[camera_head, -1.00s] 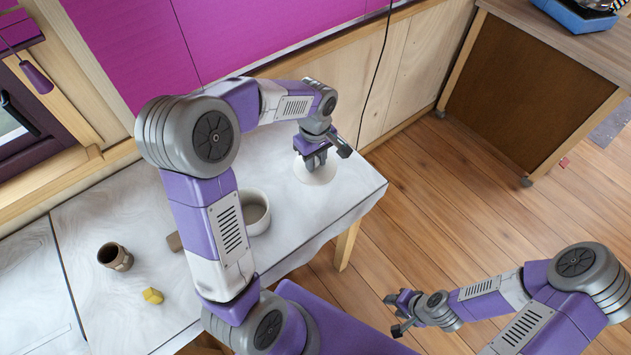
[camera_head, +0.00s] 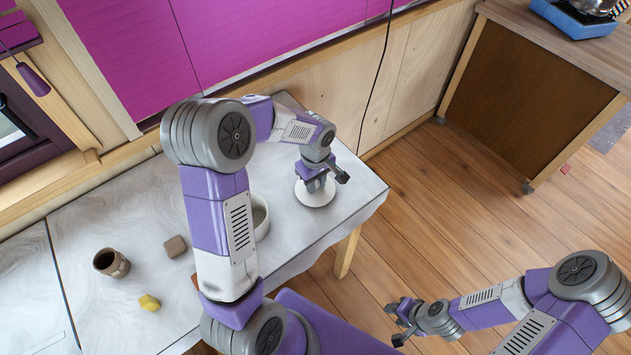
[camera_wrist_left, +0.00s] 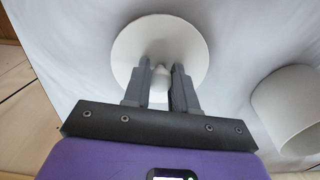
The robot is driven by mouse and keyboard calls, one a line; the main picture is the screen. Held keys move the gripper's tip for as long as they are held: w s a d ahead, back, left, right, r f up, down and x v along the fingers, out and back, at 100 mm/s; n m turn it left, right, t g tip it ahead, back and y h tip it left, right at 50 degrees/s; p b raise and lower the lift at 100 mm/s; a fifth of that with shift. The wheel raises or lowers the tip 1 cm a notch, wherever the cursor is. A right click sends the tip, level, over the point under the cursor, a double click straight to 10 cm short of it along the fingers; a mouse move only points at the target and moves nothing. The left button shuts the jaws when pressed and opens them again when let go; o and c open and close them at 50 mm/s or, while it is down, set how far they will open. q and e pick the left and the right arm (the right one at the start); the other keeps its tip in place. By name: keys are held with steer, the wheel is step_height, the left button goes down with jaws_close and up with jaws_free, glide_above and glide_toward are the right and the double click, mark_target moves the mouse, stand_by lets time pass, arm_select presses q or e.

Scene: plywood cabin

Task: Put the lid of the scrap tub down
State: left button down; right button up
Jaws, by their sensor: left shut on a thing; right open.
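The lid is a white disc (camera_head: 318,197) at the right part of the table. My left gripper (camera_head: 316,184) is shut on its knob from above; the wrist view shows the lid (camera_wrist_left: 150,30) with the knob between both fingers (camera_wrist_left: 160,85). The lid looks level and at or just above the tabletop; I cannot tell whether it touches. The white scrap tub (camera_head: 262,222) stands open to the left of the lid, partly hidden by my left arm; it also shows at the right of the wrist view (camera_wrist_left: 290,115). My right gripper (camera_head: 400,322) is open and empty over the floor.
A brown cup (camera_head: 111,263), a brown block (camera_head: 174,246) and a yellow lump (camera_head: 149,302) sit on the left part of the white table (camera_head: 90,225). The table's right edge is close to the lid. A wooden cabinet (camera_head: 530,90) stands far right.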

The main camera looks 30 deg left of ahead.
arm_select(q)
steer(key=shift+f, duration=0.25)
steer(key=c, duration=0.9)
jaws_free()
steer(key=shift+r, duration=0.1)
steer(key=shift+r, duration=0.1)
steer(key=shift+r+p, duration=0.25)
steer(key=shift+p, duration=0.1)
step_height(320, 180, up, 12)
steer(key=p, duration=0.1)
steer(key=shift+p, duration=0.3)
